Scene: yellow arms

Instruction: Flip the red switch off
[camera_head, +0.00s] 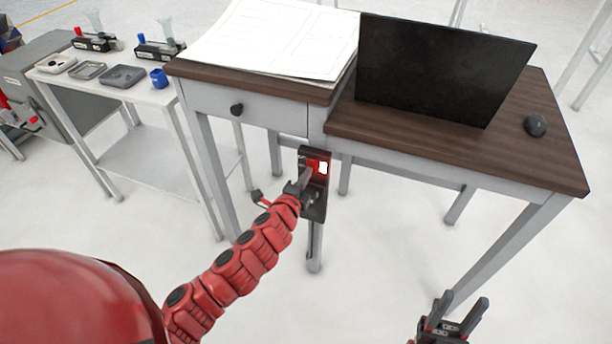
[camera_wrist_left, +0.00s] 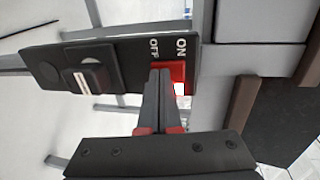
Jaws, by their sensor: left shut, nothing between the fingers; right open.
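The red switch (camera_head: 322,167) is on a black panel (camera_head: 315,208) fixed to the desk's front leg below the tabletop. In the left wrist view the red switch (camera_wrist_left: 179,72) shows beside the white ON and OFF labels on the panel (camera_wrist_left: 125,55). My left gripper (camera_head: 306,175) is shut and empty. In the left wrist view its fingertips (camera_wrist_left: 160,73) overlap the switch's edge on the OFF side and hide part of it. I cannot tell whether they touch it. My right gripper (camera_head: 456,312) is open and empty at the lower right, away from the panel.
The desk (camera_head: 430,155) carries papers (camera_head: 275,38), a dark screen (camera_head: 440,70) and a mouse (camera_head: 536,125). A drawer knob (camera_head: 237,109) sticks out left of the panel. A side table (camera_head: 120,95) with small items stands at the left. The floor in front is clear.

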